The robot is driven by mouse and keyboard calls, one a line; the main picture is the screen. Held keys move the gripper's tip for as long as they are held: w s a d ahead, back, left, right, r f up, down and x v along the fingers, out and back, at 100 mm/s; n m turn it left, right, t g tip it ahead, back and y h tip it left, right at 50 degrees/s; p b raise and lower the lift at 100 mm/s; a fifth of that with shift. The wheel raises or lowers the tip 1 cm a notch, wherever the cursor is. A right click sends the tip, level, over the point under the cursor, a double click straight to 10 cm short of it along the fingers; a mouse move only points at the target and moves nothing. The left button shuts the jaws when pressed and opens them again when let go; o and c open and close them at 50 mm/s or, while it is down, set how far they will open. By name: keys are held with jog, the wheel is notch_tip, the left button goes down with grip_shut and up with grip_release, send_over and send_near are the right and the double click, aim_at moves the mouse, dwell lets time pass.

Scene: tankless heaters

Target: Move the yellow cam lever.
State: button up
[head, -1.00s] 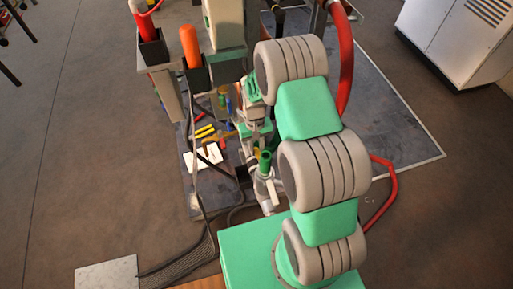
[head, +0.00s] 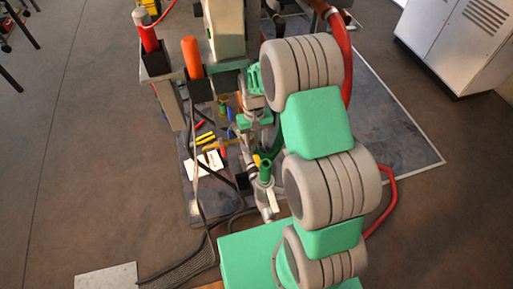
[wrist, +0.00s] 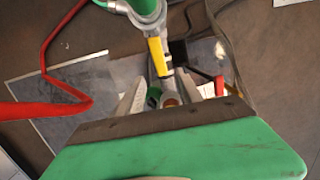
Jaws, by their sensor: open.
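The yellow cam lever (wrist: 157,57) shows in the wrist view as a short yellow bar on a grey metal fitting with a green cylinder (wrist: 144,6) above it. In the head view a small yellow patch (head: 257,160), likely the same lever, shows beside an upright green cylinder (head: 265,171). My gripper (wrist: 165,85) is open, its pale fingers spread on either side of the fitting just below the lever. The lever's lower end lies close to the gap between the fingers. I cannot tell whether they touch it. My arm partly blocks the head view, and the fingertips are not clear there.
A red hose (wrist: 48,65) curves along the left in the wrist view. In the head view, yellow-handled tools (head: 206,138) and a white sheet (head: 208,164) lie on a dark mat. An orange cylinder (head: 191,57) stands in a black holder. Open floor lies left.

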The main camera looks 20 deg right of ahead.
aim_at(258, 161)
jog(key=f+b, duration=0.1)
jog(key=b, duration=0.1)
jog(key=w+f+b, duration=0.1)
jog(key=shift+f+b, duration=0.1)
jog(key=shift+b, duration=0.25)
jog(key=s+r+t+b, duration=0.2)
jog(key=b, duration=0.7)
jog(key=shift+s+a+r+b, duration=0.1)
jog(key=shift+a+r+b, duration=0.1)
jog(key=shift+b, duration=0.1)
jog(key=shift+s+f, duration=0.25)
jog(key=shift+s, duration=0.2)
jog(key=shift+s+f, duration=0.2)
jog(key=shift+s, duration=0.25)
notch_tip(258, 161, down, 8)
jog(key=shift+d+r+b, duration=0.15)
jog(key=shift+b, duration=1.05)
